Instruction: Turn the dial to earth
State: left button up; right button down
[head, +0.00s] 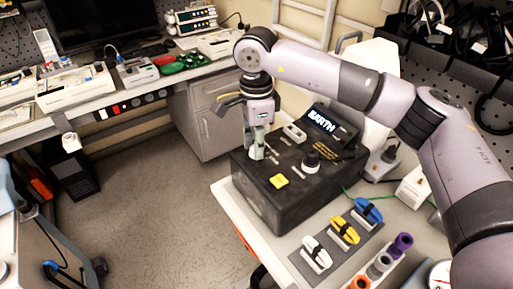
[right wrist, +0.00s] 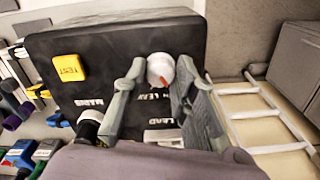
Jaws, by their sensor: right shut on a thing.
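The black tester box (head: 262,195) stands on the bench, its screen (head: 322,122) reading "EARTH". My right gripper (head: 257,150) points down at the box's left end. In the right wrist view my right gripper (right wrist: 156,88) is shut on a white dial with a red mark (right wrist: 160,70), one finger on each side. The dial is mostly hidden by the fingers in the head view. My left gripper is not in view.
A yellow TEST button (head: 279,181) is on the box's top. White, yellow and blue clips lie on a grey mat (head: 300,262) in front, beside several coloured cylinders (head: 380,264). A green cable (head: 352,197) runs behind. The floor at left is open.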

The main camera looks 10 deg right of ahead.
jog(key=shift+r+m, duration=0.1)
jog(key=shift+m, duration=0.4)
jog(key=c, duration=1.3)
grip_release()
notch_tip(320, 180, up, 12)
